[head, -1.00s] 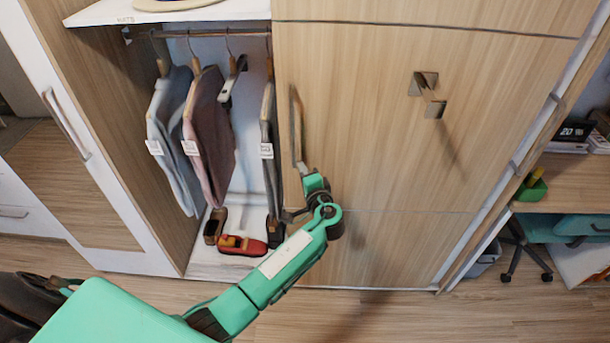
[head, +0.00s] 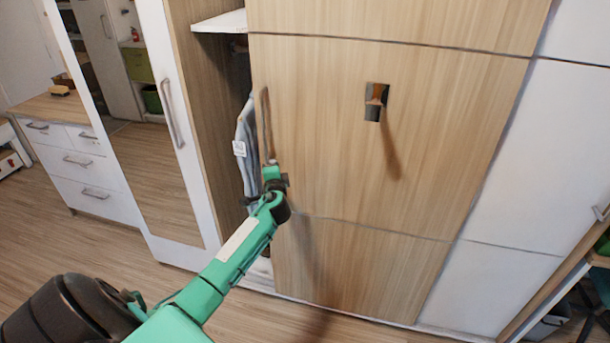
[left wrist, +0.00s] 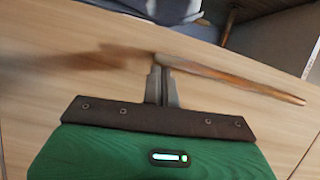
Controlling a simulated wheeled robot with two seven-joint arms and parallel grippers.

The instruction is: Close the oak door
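The oak door (head: 350,160) is a tall wood-grain sliding panel across the wardrobe front. A narrow opening stays at its left, with a grey-blue garment (head: 246,145) showing inside. A long bar handle (head: 264,120) runs near the door's left edge; it crosses the left wrist view (left wrist: 235,83). My left gripper (head: 272,172) is at the handle's lower end. In the left wrist view its fingers (left wrist: 162,78) are together, tips at one end of the bar; I see nothing clearly clamped between them. My right gripper is out of view.
A white-framed mirror door (head: 170,130) stands left of the opening, with a white drawer chest (head: 85,170) beyond. White panels (head: 540,160) show right of the oak door. The wood floor (head: 110,240) is clear at left.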

